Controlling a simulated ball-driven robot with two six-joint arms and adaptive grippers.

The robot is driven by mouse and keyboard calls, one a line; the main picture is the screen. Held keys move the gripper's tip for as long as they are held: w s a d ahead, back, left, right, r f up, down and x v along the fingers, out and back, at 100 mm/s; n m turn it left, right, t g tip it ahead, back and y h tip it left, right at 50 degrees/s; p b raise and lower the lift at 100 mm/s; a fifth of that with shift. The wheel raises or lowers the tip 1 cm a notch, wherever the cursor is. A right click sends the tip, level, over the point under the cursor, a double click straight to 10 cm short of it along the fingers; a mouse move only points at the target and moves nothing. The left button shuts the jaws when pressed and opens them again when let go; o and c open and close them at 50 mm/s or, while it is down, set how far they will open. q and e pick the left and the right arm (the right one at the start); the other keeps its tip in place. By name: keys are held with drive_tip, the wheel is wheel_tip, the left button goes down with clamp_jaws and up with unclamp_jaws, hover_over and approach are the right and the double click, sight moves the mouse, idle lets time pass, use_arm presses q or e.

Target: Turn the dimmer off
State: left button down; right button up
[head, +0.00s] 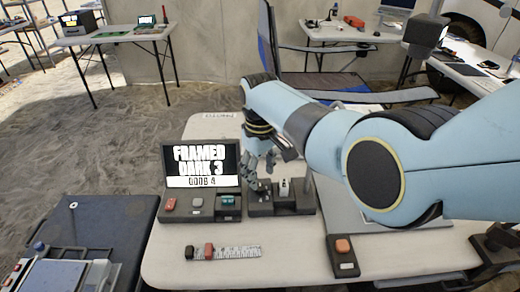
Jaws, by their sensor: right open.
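No label shows which control is the dimmer. My right gripper (258,174) is open, fingers pointing down just behind and left of the pale lever; contact is unclear. My left gripper is out of view.
A dark block with an orange button (342,246) stands at the front right. My right arm crosses the right half and hides part of the table (290,262). A dark case (96,222) is at the left; a blue-edged chair (345,82) stands behind.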

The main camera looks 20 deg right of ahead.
sight(260, 187)
wheel_tip(260, 187, up, 8)
drive_tip(key=shift+f, duration=0.25)
idle(0.4)
